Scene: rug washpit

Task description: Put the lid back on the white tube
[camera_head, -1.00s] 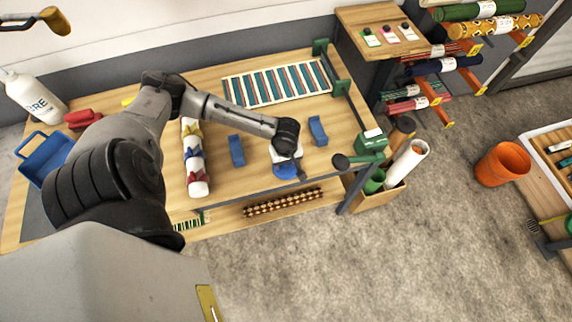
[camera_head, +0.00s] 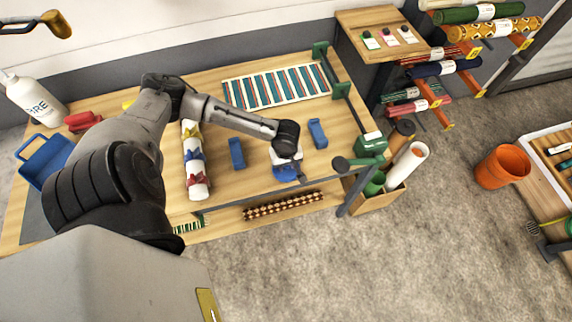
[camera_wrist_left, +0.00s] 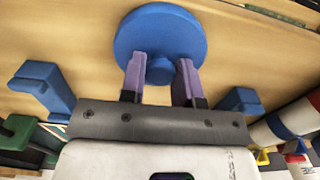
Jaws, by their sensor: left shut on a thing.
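The lid is a round blue disc with a central knob (camera_wrist_left: 160,30); in the head view it shows as a blue patch (camera_head: 286,173) near the bench's front edge. My left gripper (camera_wrist_left: 160,68) has its purple fingers shut on the knob. The head view shows the same gripper (camera_head: 287,160) from above, partly hiding the lid. A white tube (camera_head: 406,168) leans in a wooden box right of the bench, its upper end facing up and seemingly open. The lid is left of the tube and apart from it. My right gripper is not in view.
Two blue blocks (camera_head: 237,153) (camera_head: 318,133) stand on the bench on either side of the gripper. A white roll with coloured ties (camera_head: 195,175) lies left. A green fixture (camera_head: 371,143) at the bench corner stands between lid and tube. An orange bucket (camera_head: 502,166) is farther right.

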